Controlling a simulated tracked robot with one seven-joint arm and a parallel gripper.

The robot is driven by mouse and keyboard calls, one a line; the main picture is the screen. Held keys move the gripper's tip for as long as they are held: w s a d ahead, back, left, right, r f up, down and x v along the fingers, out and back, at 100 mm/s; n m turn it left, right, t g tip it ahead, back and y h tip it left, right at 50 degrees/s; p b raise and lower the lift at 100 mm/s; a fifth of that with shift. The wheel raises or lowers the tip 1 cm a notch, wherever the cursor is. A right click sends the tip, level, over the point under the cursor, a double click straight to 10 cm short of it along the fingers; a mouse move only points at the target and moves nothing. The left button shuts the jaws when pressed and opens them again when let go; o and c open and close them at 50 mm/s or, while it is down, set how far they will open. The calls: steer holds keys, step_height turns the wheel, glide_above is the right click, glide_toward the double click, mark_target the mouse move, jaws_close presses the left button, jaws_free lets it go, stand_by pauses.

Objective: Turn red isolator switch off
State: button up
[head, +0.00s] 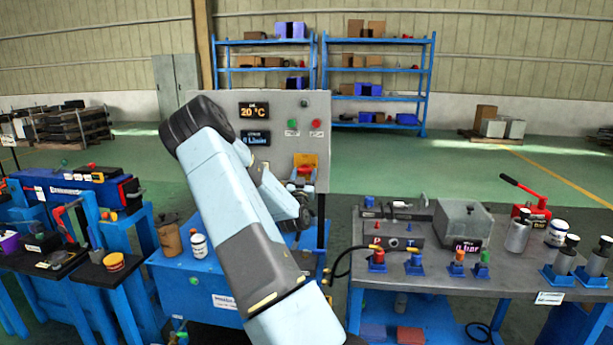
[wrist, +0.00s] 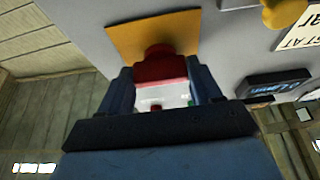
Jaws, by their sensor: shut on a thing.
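The red isolator switch (wrist: 158,66) sticks out from its yellow plate (wrist: 128,38) on the grey control panel. In the head view the yellow plate (head: 306,159) is at the panel's lower right, with the red of the switch (head: 304,171) just below it. My gripper (wrist: 160,82) is shut on the red switch, with one dark finger on each side of it. In the head view my gripper (head: 300,185) reaches the panel front, and my arm hides the panel's lower left. I cannot tell the switch's on or off marking.
The panel (head: 283,100) bears a temperature display (head: 254,110) reading 20 °C, a flow display (head: 256,138), a green button (head: 292,124) and a red button (head: 316,124). A grey bench (head: 400,268) with valves and bottles stands to the right. A blue bench (head: 190,285) is below.

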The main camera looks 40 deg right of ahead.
steer(key=shift+d+r, duration=0.1)
steer(key=shift+d, duration=0.15)
steer(key=shift+a+n, duration=0.2)
steer(key=shift+n, duration=0.1)
steer(key=n+t+y, duration=0.1)
steer(key=n+y, duration=0.1)
steer(key=n, duration=0.2)
steer(key=n+t+y, duration=0.1)
steer(key=n+y, duration=0.1)
steer(key=n, duration=0.2)
steer(key=n+t+y, duration=0.1)
steer(key=n, duration=0.2)
steer(key=shift+s+n+y, duration=0.1)
steer(key=shift+n+y, duration=0.3)
steer(key=n+y, duration=0.2)
steer(key=n, duration=0.3)
steer(key=shift+a+r, duration=0.1)
steer(key=shift+r, duration=0.05)
steer(key=n+y, duration=0.1)
steer(key=n, duration=0.1)
steer(key=n+g, duration=0.1)
steer(key=n, duration=0.2)
steer(key=shift+y, duration=0.4)
steer(key=shift+a+g, duration=0.1)
steer(key=shift+g, duration=0.2)
